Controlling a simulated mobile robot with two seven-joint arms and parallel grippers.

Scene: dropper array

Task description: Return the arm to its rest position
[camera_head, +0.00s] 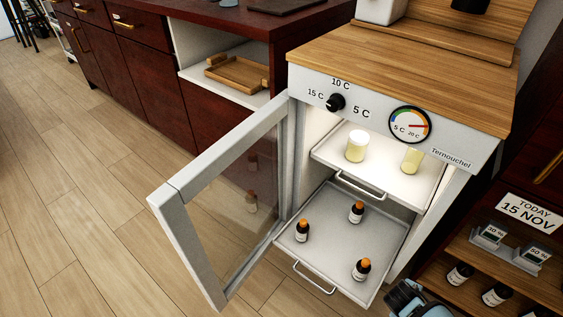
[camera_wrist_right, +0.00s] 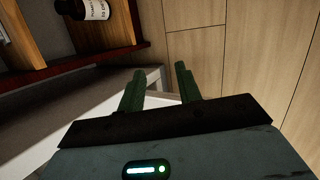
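My right gripper (camera_wrist_right: 160,72) shows in the right wrist view with its two green fingers apart and nothing between them. A pale surface lies behind the fingers, with wood flooring beyond. In the head view, part of my right arm (camera_head: 415,303) shows at the bottom edge, in front of the small fridge (camera_head: 466,136). Its fingers are not visible there. My left gripper is in neither view.
The fridge's glass door (camera_head: 176,198) stands open to the left. Its lower tray (camera_head: 330,232) is pulled out with three dropper bottles; its upper tray (camera_head: 385,168) holds two pale jars. A bottle shelf (camera_head: 500,268) stands at right. Open floor (camera_head: 80,200) lies left.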

